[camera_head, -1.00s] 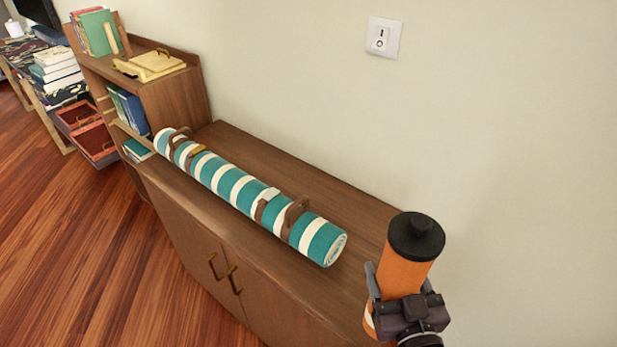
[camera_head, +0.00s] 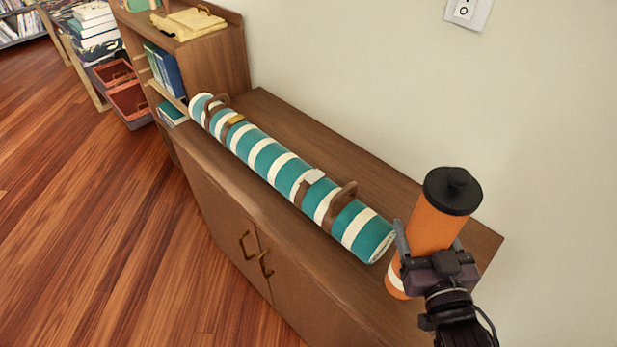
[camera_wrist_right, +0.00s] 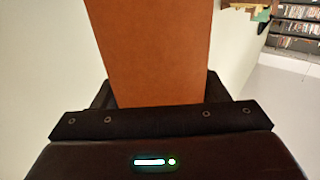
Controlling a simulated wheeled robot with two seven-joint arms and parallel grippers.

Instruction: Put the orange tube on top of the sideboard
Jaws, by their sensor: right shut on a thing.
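The orange tube (camera_head: 435,226) has a black cap and a white band near its lower end. My right gripper (camera_head: 425,256) is shut on it and holds it nearly upright, tilted a little. In the head view the tube is in front of the right end of the brown wooden sideboard (camera_head: 345,155). I cannot tell whether its lower end touches the top. The right wrist view shows the orange tube (camera_wrist_right: 152,50) between the fingers. My left gripper is not in view.
A teal-and-white striped tube (camera_head: 285,172) with brown straps lies along the sideboard top, close to the orange tube. A shelf unit (camera_head: 215,60) with books stands at the far left end. A strip of bare top runs along the wall.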

